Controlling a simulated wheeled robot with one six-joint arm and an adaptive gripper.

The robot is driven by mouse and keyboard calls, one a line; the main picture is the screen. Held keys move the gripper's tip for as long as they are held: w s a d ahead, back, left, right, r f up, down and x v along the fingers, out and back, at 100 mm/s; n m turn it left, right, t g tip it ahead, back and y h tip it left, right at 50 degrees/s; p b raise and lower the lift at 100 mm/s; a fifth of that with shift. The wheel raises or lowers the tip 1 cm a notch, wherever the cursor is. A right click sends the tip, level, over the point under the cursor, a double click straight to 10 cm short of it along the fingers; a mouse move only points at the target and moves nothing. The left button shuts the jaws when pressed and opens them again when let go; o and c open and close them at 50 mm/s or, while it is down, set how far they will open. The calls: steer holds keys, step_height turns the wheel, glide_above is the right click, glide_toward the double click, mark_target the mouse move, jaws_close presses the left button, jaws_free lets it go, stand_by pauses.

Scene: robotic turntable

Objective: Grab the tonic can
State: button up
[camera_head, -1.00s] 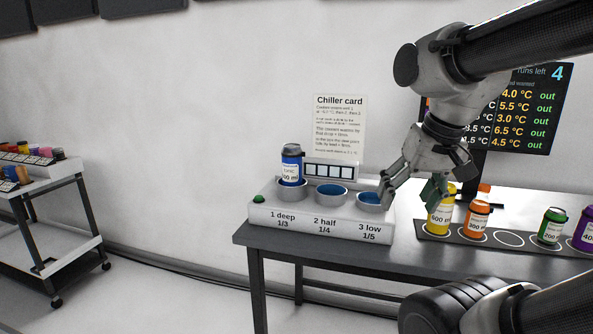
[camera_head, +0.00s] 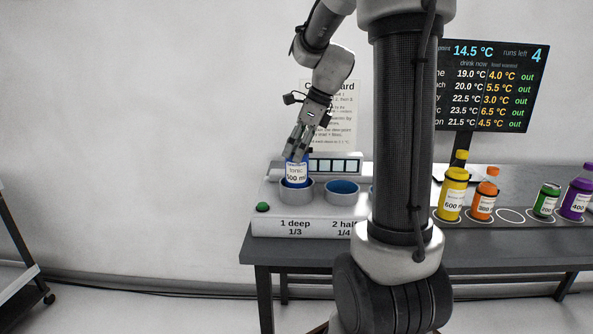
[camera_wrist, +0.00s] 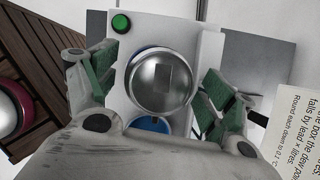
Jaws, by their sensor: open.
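The tonic can (camera_head: 296,173) is blue with a white label reading "tonic" and "500 ml". It stands upright in the "1 deep" well (camera_head: 296,195) of the white chiller box (camera_head: 315,228). My gripper (camera_head: 298,148) is at the top of the can in the head view, pointing down. In the wrist view the can's silver lid (camera_wrist: 162,82) lies between the open green-padded fingers of my gripper (camera_wrist: 160,90), with gaps showing at both sides. The can's lower part is hidden in the well.
A blue-bottomed well (camera_head: 342,188) is beside the can; my arm hides the third. A green button (camera_head: 263,207) is at the box's left. Several drinks, such as a yellow bottle (camera_head: 453,194), stand at the right near a screen (camera_head: 492,85). The chiller card (camera_head: 345,112) hangs behind.

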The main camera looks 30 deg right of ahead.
mark_target(296, 174)
steer(key=x, duration=0.3)
steer(key=shift+f, duration=0.2)
steer(key=c, duration=1.5)
steer(key=shift+r, duration=0.1)
